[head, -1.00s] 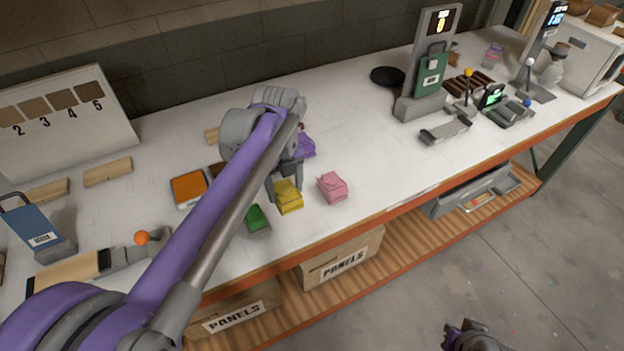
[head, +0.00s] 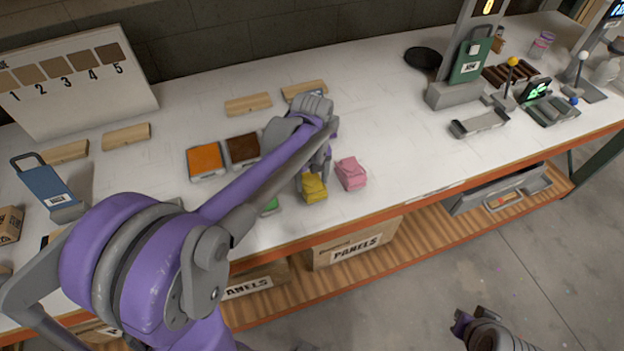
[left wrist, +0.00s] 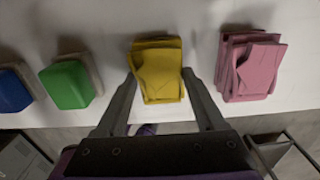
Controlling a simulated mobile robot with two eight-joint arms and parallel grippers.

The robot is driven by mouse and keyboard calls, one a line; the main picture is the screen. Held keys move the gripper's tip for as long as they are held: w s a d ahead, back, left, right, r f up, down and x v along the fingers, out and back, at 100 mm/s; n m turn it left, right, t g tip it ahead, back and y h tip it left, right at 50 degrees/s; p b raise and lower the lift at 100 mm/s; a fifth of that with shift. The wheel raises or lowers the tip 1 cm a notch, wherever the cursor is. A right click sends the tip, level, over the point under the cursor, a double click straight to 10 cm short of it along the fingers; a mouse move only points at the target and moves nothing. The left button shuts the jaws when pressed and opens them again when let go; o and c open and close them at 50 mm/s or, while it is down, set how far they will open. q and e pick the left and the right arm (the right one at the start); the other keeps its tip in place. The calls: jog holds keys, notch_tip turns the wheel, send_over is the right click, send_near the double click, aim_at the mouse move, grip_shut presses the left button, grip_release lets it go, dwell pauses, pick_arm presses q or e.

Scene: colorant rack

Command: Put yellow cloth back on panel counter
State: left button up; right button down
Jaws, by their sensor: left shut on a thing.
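The yellow cloth (head: 314,189) is a folded stack near the front edge of the white counter (head: 400,150). It lies between a green block and the pink cloth (head: 351,174). My left gripper (head: 318,172) reaches down over it from behind and is shut on it. In the left wrist view the yellow cloth (left wrist: 159,72) sits between the two fingers (left wrist: 160,84), which touch its sides. It appears to rest on or just above the counter; I cannot tell which. My right gripper (head: 464,322) is low over the floor at the bottom right, its fingers unclear.
The green block (left wrist: 68,84) and a blue block (left wrist: 14,90) stand left of the cloth. Orange (head: 205,160) and brown (head: 243,149) pads lie behind. Panel boxes (head: 356,246) sit on the shelf below.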

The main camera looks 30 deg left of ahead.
aim_at(312, 183)
pick_arm(q)
jog(key=shift+f, duration=0.25)
jog(key=shift+f, duration=0.15)
jog(key=o, duration=1.3)
jog(key=shift+r, duration=0.45)
notch_tip(312, 183, up, 11)
jog(key=shift+s+d+f+n+t+p, duration=0.15)
jog(key=shift+s+d+f+n+t, duration=1.4)
jog(key=shift+n, duration=2.8)
jog(key=shift+s+d+f+n+t+p, duration=0.15)
jog(key=shift+s+d+f+n+t, duration=0.4)
jog(key=shift+s+f+n, duration=2.2)
jog(key=shift+s+d+f+n+t+p, duration=0.15)
jog(key=shift+s+d+f+n+t, duration=0.85)
jog(key=shift+s+n, duration=3.35)
